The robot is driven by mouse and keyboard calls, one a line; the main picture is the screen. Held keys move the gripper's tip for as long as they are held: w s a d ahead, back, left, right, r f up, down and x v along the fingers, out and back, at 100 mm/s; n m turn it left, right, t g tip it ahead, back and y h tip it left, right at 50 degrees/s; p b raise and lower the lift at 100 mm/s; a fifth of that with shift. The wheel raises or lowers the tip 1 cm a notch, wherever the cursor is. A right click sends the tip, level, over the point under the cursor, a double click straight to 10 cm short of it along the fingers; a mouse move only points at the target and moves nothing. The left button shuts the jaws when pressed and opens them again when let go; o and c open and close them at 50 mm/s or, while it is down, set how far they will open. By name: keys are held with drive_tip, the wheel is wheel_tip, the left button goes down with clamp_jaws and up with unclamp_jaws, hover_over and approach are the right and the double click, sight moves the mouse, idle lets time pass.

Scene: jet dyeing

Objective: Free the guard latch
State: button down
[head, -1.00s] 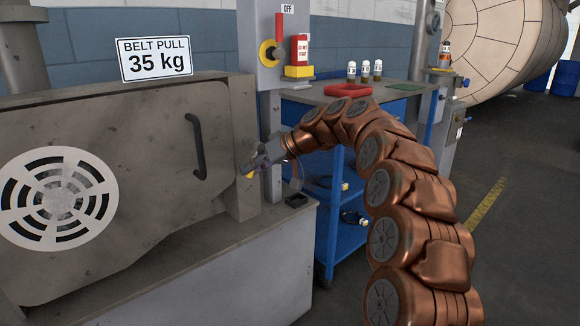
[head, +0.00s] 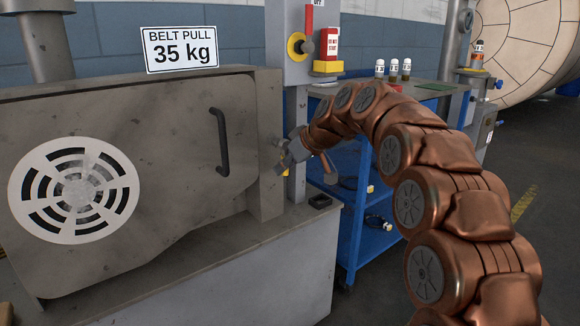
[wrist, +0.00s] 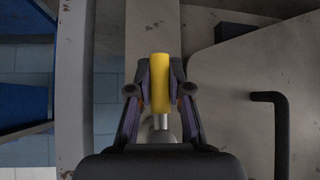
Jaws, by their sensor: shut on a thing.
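The guard (head: 170,110) is a grey metal cover with a dark bar handle (head: 220,142) and a round white vent; no gap shows at its edge in the head view. The guard latch (wrist: 161,82) is a yellow bar on a short metal pin in the wrist view. My gripper (wrist: 160,82) is shut on it, with one finger on each side. In the head view my gripper (head: 287,158) is at the post right of the guard, and only a little yellow shows there. The guard's dark handle also shows in the wrist view (wrist: 278,125).
A sign reading "BELT PULL 35 kg" (head: 180,49) stands on top of the guard. A switch box with a red lever (head: 309,20) and a red tag (head: 329,42) is above my gripper. A blue trolley (head: 357,220) stands close on the right.

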drive_tip(key=c, duration=1.1)
unclamp_jaws()
drive_tip(key=shift+w, duration=0.1)
drive_tip(key=v, duration=1.2)
drive_tip(key=s+d+r+m+g+h+p, duration=0.2)
drive_tip(key=s+d+r+p, duration=0.3)
drive_tip(key=s+p, duration=0.9)
drive_tip(key=s+d+r+m+g+h+p, duration=0.2)
drive_tip(key=s+d+r+m+p, duration=0.3)
drive_tip(key=s+p, duration=1)
drive_tip(key=s+d+r+m+g+h+p, duration=0.3)
drive_tip(key=s+d+r+p, duration=0.3)
drive_tip(key=s+p, duration=0.9)
drive_tip(key=shift+s+d+r+m, duration=0.1)
drive_tip(key=shift+s+d+m, duration=0.05)
drive_tip(key=shift+s+d, duration=0.3)
drive_tip(key=shift+s+d+r+m, duration=0.15)
drive_tip(key=shift+s+d, duration=0.1)
drive_tip(key=shift+s, duration=0.3)
